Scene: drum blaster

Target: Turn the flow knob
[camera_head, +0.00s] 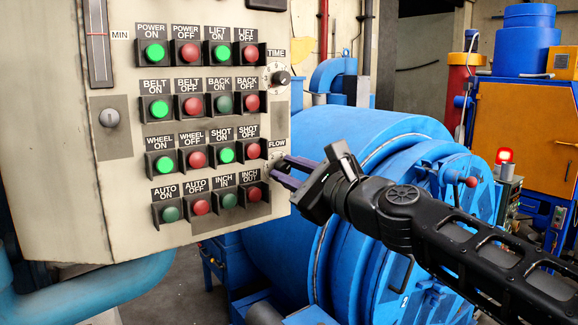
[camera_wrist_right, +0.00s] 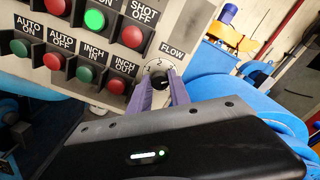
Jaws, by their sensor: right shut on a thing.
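The flow knob (camera_wrist_right: 159,81) is a small black knob on a pale round dial under the FLOW label, at the panel's lower right edge. In the head view the dial (camera_head: 276,157) shows partly, and my fingers hide most of the knob. My right gripper (camera_head: 284,171) reaches in from the right with its purple fingers at the knob. In the right wrist view the fingers of this gripper (camera_wrist_right: 161,84) stand on either side of the knob and are shut on it. My left gripper is in neither view.
The grey control panel (camera_head: 60,170) carries rows of green and red buttons left of the knob; INCH OUT (camera_head: 254,193) is close to my fingers. The time knob (camera_head: 281,77) is above. A large blue drum machine (camera_head: 350,140) stands behind my right arm.

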